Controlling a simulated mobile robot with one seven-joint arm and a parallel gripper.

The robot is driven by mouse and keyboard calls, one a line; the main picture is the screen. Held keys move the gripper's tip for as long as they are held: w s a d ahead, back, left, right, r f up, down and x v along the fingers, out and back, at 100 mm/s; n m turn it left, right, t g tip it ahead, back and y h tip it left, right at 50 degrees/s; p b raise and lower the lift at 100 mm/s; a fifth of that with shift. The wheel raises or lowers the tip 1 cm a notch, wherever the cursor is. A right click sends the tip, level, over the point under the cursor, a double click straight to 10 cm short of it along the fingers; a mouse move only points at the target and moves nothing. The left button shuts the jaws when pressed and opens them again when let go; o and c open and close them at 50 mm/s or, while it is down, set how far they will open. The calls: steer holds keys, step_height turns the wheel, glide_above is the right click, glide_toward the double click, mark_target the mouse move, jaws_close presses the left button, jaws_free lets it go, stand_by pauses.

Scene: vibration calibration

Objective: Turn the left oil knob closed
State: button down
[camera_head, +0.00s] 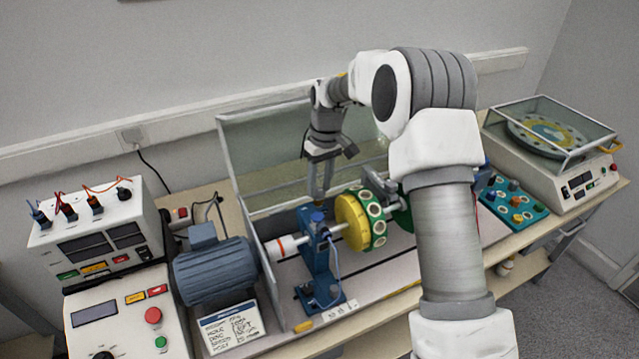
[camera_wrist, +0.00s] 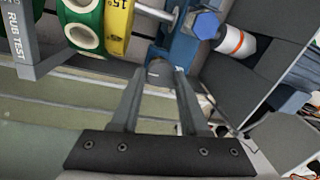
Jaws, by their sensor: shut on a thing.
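The left blue bearing stand (camera_head: 320,262) carries the shaft beside the yellow disc (camera_head: 350,222). A blue hexagonal cap (camera_wrist: 206,25) tops the stand in the wrist view. My gripper (camera_head: 319,198) reaches down behind the top of this stand. In the wrist view my gripper (camera_wrist: 159,74) has its fingertips on either side of a small part at the back of the stand, shut on it. This part appears to be the left oil knob, mostly hidden between the fingers, so its turn angle cannot be told.
A green ring with white holes (camera_head: 377,220) adjoins the yellow disc. A blue motor (camera_head: 215,270) and orange-banded coupling (camera_head: 284,246) lie left. A clear guard panel (camera_head: 262,150) stands behind. Control boxes (camera_head: 100,235) are far left, a covered turntable unit (camera_head: 550,150) right.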

stand_by(0.3)
steer(key=shift+c, duration=2.1)
jaws_free()
step_height(320, 180, up, 17)
steer(key=w+d, duration=0.1)
steer(key=shift+d+r, duration=0.15)
steer(key=shift+d, duration=0.1)
